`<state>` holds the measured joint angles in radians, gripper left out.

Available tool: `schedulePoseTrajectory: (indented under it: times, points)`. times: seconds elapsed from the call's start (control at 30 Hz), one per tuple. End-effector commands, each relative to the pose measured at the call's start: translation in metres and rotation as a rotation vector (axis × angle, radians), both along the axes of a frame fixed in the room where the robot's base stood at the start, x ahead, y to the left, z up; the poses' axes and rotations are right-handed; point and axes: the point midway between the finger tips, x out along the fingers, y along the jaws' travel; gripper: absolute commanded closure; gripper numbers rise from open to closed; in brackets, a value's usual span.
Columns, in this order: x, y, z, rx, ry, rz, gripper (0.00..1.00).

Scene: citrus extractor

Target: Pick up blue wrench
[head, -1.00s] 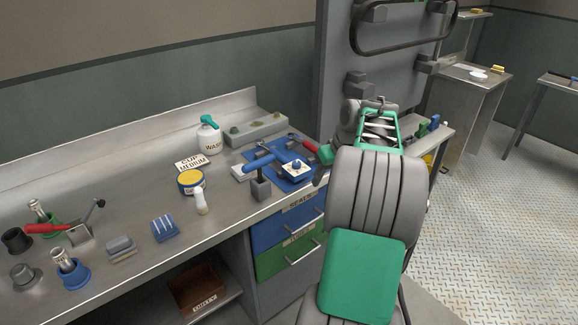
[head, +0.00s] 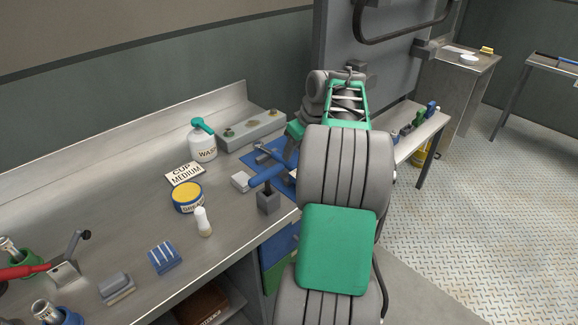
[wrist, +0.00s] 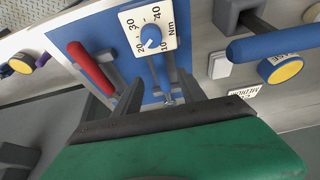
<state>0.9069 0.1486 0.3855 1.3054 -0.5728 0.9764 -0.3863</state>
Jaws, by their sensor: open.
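A blue handle (head: 264,174) sticks out over a dark grey block on the bench. It also shows at the upper right of the wrist view (wrist: 275,42), to the right of my gripper. I cannot tell whether it is the blue wrench. My gripper (wrist: 160,84) is open over the blue mat (wrist: 110,32). A white dial plate (wrist: 149,28) with a blue knob and Nm marks lies beyond the fingertips. A metal shaft runs from it between the fingers. A red-handled tool (wrist: 90,68) lies left of the fingers. In the head view, my arm hides part of the mat.
A grease tin (head: 187,197), a white tube (head: 203,222) and a wash bottle (head: 203,142) stand on the bench. A grey bar fixture (head: 250,130) sits behind the mat. A dark blue rod (head: 557,59) lies on the far right table. The floor at right is clear.

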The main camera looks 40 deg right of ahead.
Motion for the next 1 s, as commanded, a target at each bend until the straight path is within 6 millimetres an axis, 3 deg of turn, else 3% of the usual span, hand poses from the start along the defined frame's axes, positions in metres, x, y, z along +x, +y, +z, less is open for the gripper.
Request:
schedulePoseTrajectory:
  times: [0.4,0.63,1.0]
  points:
    - [0.017,0.000,-0.061,0.002,0.002,-0.014,0.52]
    - [0.019,0.001,-0.064,0.000,0.000,-0.013,0.52]
    - [0.019,0.002,-0.064,0.000,0.000,-0.011,0.81]
